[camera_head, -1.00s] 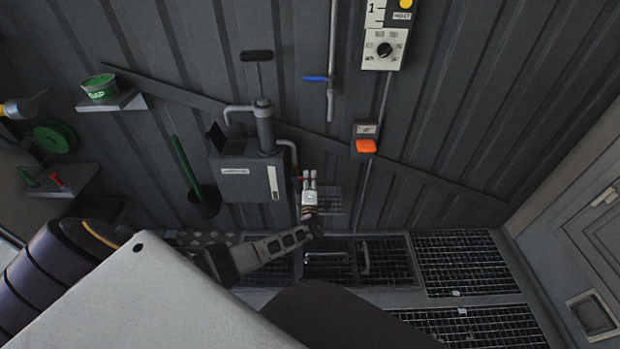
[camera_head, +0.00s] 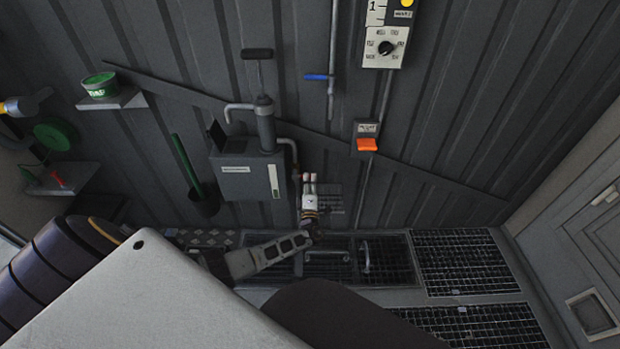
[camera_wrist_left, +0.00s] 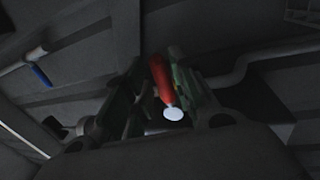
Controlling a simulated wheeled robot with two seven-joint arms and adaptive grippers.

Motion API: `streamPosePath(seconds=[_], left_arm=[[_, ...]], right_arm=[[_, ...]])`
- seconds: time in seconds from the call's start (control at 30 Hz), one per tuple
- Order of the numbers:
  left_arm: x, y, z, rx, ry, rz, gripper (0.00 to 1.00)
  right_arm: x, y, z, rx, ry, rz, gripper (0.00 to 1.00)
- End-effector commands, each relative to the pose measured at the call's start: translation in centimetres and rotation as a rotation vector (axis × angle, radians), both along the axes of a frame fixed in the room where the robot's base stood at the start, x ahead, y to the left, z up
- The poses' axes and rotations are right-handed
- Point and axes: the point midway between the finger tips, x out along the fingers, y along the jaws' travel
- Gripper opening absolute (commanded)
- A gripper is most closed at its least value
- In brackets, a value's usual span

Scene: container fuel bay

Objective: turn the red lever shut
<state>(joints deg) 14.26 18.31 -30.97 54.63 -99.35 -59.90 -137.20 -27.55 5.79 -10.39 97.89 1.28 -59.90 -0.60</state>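The red lever (camera_wrist_left: 162,82) shows in the left wrist view as a red grip with a pale round end, between the two fingers of my left gripper (camera_wrist_left: 153,90). It lies close to the right finger, with a narrow dark gap towards the left finger. In the head view my left gripper (camera_head: 309,178) is at the wall, just right of the grey tank's bent pipe, fingers pointing up and away. The lever is mostly hidden there by the fingers. My right gripper is in neither view.
The grey tank (camera_head: 248,177) with a hand pump is left of the gripper. A blue lever (camera_head: 316,77) sits on a vertical pipe above. An orange switch (camera_head: 367,145) is to the right. Floor gratings (camera_head: 465,262) lie below. The wall right of the gripper is mostly clear.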

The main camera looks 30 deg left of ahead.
Motion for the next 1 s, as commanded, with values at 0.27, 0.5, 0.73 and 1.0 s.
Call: streamPosePath(seconds=[0.27,0.5,0.73,1.0], left_arm=[[-2.8,-1.6,-0.7,0.000,0.001,-0.001,0.25],[-5.2,-3.1,-1.2,-0.001,0.001,0.000,0.25],[-7.2,-4.2,-1.6,0.001,0.000,0.001,0.25],[-7.9,-4.6,-1.7,0.001,-0.001,0.002,0.25]], right_arm=[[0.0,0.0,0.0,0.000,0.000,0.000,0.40],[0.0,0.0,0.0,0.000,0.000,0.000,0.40],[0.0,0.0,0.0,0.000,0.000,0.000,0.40],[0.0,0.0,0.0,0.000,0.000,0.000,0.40]])
